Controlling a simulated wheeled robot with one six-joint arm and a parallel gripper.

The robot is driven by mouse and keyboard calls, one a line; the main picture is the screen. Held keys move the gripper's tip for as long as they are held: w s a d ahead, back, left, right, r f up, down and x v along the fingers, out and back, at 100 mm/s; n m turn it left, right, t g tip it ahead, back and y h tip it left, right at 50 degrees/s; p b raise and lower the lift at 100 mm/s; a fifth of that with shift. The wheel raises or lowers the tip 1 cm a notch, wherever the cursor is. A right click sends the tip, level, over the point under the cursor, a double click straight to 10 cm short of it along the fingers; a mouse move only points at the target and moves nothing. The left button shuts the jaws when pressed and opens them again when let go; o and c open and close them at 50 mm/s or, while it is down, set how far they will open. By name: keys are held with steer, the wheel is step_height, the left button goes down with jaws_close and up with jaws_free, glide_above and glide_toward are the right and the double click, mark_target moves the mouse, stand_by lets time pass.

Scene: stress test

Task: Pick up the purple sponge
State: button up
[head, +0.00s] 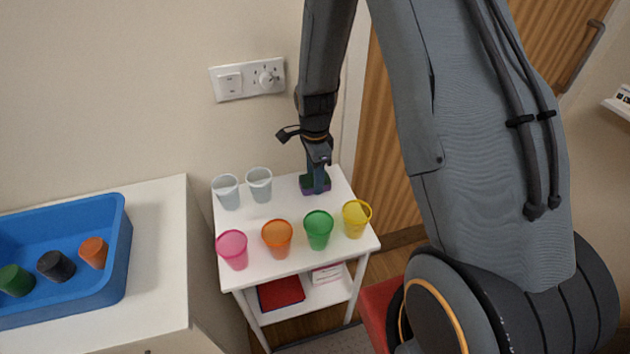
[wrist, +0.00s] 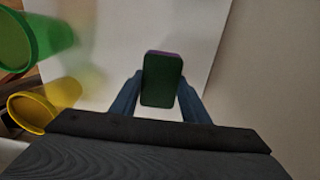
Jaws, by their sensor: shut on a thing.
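The purple sponge (head: 308,187) is at the back right of the small white table, with a dark green layer on top and purple below. In the wrist view the sponge (wrist: 162,78) shows mostly its green face, with a thin purple edge at the far end. My gripper (head: 318,184) reaches down on it from above. In the wrist view my gripper (wrist: 160,92) has its two blue fingers on either side of the sponge, shut on it. I cannot tell whether the sponge touches the tabletop.
On the white table (head: 294,214) stand two clear cups (head: 259,186) at the back left, and pink (head: 233,250), orange (head: 277,239), green (head: 318,230) and yellow (head: 355,219) cups along the front. A blue tray (head: 117,247) sits on the left counter. The wall is close behind.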

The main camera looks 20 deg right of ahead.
step_height(320, 180, up, 9)
steer(key=shift+f+b, duration=0.1)
steer(key=shift+b, duration=1)
steer(key=o, duration=0.4)
steer(key=shift+c, duration=1.6)
